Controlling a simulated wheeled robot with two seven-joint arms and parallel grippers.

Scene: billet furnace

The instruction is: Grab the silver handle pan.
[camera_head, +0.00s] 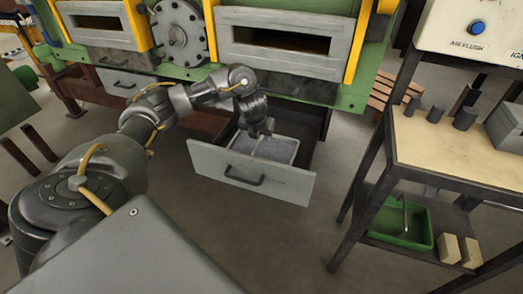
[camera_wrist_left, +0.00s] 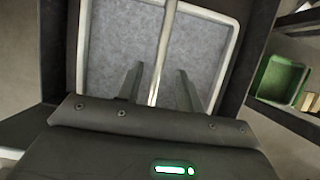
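A grey pan with a pale rim (camera_head: 270,148) lies inside the open drawer (camera_head: 250,175). In the left wrist view, the pan (camera_wrist_left: 205,55) has a silver bar handle (camera_wrist_left: 164,50) running over its middle. My left gripper (camera_head: 262,132) reaches down into the drawer over the pan. In the left wrist view, the fingers of my left gripper (camera_wrist_left: 158,88) are apart, one on each side of the silver handle, with gaps between. The gripper hides part of the pan in the head view. My right gripper is not in view.
The drawer front has a dark handle (camera_head: 245,175). A green furnace body (camera_head: 210,72) stands behind. At right, a workbench (camera_head: 435,150) carries several dark cylinders; its lower shelf holds a green tray (camera_head: 400,235) and two tan blocks. Floor between drawer and bench is clear.

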